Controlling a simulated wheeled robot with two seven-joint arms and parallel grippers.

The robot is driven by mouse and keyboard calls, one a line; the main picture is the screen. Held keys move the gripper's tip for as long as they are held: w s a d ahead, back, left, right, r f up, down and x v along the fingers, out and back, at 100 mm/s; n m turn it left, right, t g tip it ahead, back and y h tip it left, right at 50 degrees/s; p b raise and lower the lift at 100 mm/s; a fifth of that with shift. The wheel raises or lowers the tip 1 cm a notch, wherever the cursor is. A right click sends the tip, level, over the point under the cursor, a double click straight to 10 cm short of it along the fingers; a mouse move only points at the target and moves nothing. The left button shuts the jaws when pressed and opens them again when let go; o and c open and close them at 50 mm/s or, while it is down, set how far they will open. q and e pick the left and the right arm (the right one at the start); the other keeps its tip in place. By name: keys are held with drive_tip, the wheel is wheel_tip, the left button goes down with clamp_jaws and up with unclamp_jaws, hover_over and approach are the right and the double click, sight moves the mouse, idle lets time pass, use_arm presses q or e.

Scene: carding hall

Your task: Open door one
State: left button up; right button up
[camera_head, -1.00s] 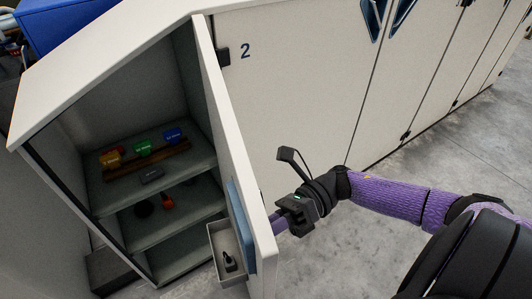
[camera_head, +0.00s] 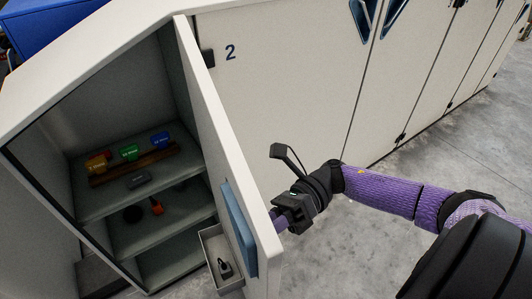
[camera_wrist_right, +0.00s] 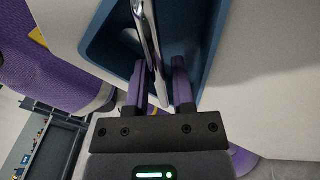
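Door one (camera_head: 222,150) stands swung out from the left cabinet bay, seen nearly edge-on, its inner face towards the open shelves. A blue panel (camera_head: 238,228) and a small white bin (camera_head: 221,262) are on its inner side. In the right wrist view a blue recess (camera_wrist_right: 105,45) in the door holds a metal handle bar (camera_wrist_right: 148,40). My right gripper (camera_wrist_right: 160,80) reaches into the recess with the bar between its partly closed fingers. In the head view my right gripper (camera_head: 280,221) is at the door's outer side, fingertips hidden by the door. My left gripper is not in view.
The open bay's shelves (camera_head: 150,235) hold orange, green and blue items on a wooden rack (camera_head: 135,167). Door 2 (camera_head: 280,90) and the other doors on the right are closed. Grey floor (camera_head: 400,230) is clear in front of the cabinets.

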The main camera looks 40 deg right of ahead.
drive_tip(key=shift+o, duration=1.1)
drive_tip(key=shift+d, duration=0.2)
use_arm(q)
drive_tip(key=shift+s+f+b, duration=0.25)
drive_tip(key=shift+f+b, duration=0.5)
use_arm(e)
drive_tip(key=d, duration=0.9)
drive_tip(key=shift+d, duration=0.25)
